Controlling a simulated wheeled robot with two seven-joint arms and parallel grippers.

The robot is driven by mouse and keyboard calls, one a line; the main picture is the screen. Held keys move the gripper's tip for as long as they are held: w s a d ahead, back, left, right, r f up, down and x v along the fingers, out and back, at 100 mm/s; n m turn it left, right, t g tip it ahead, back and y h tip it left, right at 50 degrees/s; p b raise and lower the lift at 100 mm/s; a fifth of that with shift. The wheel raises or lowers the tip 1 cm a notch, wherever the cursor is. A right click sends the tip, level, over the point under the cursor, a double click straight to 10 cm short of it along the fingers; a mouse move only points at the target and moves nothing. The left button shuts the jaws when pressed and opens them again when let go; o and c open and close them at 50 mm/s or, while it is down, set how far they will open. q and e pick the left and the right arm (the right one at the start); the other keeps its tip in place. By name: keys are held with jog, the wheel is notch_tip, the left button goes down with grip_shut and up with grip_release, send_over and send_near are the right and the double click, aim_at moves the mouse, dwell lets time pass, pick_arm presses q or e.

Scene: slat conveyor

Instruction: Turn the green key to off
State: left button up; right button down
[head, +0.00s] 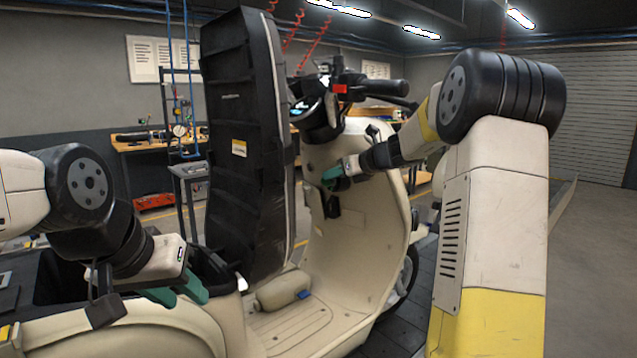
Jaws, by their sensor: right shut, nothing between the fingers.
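A cream scooter (362,245) stands in front of me, with its key area on the inner leg shield below the handlebar. My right gripper (331,175) reaches in from the right and is at this inner panel. Its teal fingers are shut with nothing between them. I cannot make out the green key; the gripper covers that part of the panel, and I cannot tell whether the fingers touch it. My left gripper (178,292) is low at the left, over the scooter's rear body, far from the key area. Its two teal fingers look apart and empty.
The raised black seat (238,150) stands upright between my two grippers. The handlebar (365,88) is above my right gripper. A cream bottle-like object (283,291) with a blue cap lies on the footboard. A workbench (150,150) stands at the back left.

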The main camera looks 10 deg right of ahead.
jog(key=shift+a+f, duration=0.1)
jog(key=shift+f, duration=0.6)
jog(key=r+v, duration=0.1)
jog(key=v, duration=0.8)
jog(key=shift+w+r, duration=0.2)
jog(key=shift+w, duration=0.15)
dwell(0.6)
jog(key=shift+a, duration=0.1)
